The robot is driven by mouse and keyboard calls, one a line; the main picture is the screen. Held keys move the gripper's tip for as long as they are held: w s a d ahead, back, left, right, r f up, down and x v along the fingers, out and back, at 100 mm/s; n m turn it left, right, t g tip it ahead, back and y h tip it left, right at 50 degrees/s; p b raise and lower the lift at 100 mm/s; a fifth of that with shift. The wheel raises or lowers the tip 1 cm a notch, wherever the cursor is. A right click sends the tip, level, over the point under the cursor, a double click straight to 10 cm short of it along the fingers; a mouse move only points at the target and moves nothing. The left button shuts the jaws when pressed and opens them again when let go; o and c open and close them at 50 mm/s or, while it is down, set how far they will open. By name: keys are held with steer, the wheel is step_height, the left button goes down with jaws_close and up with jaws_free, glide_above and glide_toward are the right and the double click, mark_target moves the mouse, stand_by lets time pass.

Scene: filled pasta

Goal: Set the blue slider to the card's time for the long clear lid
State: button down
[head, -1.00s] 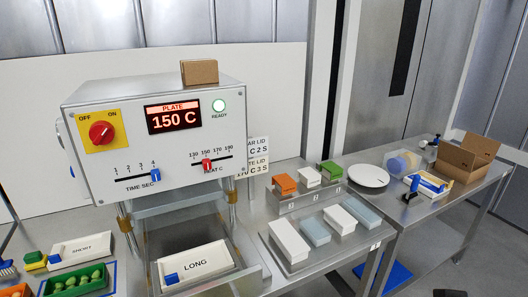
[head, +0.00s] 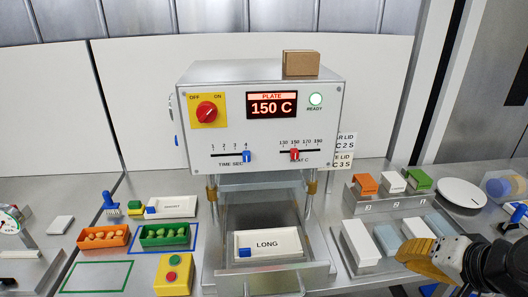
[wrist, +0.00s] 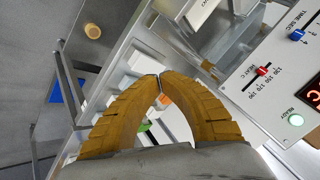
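The blue slider (head: 247,155) of the TIME SEC scale sits at the 4 mark, at the right end of its slot on the sealing machine's front (head: 225,125). It also shows in the wrist view (wrist: 297,34). The upper card (head: 345,142) is partly hidden behind the machine; I read "AR LID" and "C 2 S". The lower card (head: 343,162) reads "TE LID" and "C 3 S". My gripper (head: 405,252) is at the lower right, well apart from the slider. In the wrist view its two yellow fingertips (wrist: 160,76) meet with nothing between them.
The red heat slider (head: 294,155) stands near 150, and the plate display (head: 272,105) reads 150 C. A tray marked LONG (head: 268,257) lies under the press. Lids on a rack (head: 350,205) stand right of the machine. Space before the machine's front panel is clear.

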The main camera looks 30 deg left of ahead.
steer(key=w+a+r+g+y+p, duration=0.1)
steer(key=w+a+r+y+p, duration=0.2)
steer(key=a, duration=0.6)
steer(key=w+a+r+g+y, duration=0.15)
steer(key=w+a+y, duration=0.3)
steer(key=a, duration=0.45)
steer(key=m+g+y+p, duration=0.1)
steer(key=y+p, duration=0.1)
steer(key=y, duration=0.2)
glide_toward(260, 159)
steer(key=a, duration=0.1)
steer(key=w+a, duration=0.1)
steer(key=a, duration=0.1)
steer(key=a+r, duration=0.1)
steer(key=shift+w+a, duration=0.4)
steer(key=a, duration=0.1)
steer(key=s+a+b, duration=0.1)
steer(key=a, duration=0.1)
steer(key=shift+s, duration=0.35)
steer(key=shift+s+a, duration=0.3)
steer(key=shift+a, duration=0.15)
steer(key=shift+r, duration=0.1)
steer(key=s+a, duration=0.2)
steer(key=s+a+b, duration=0.1)
steer(key=a, duration=0.1)
steer(key=shift+s+a, duration=0.4)
steer(key=shift+w+d, duration=0.1)
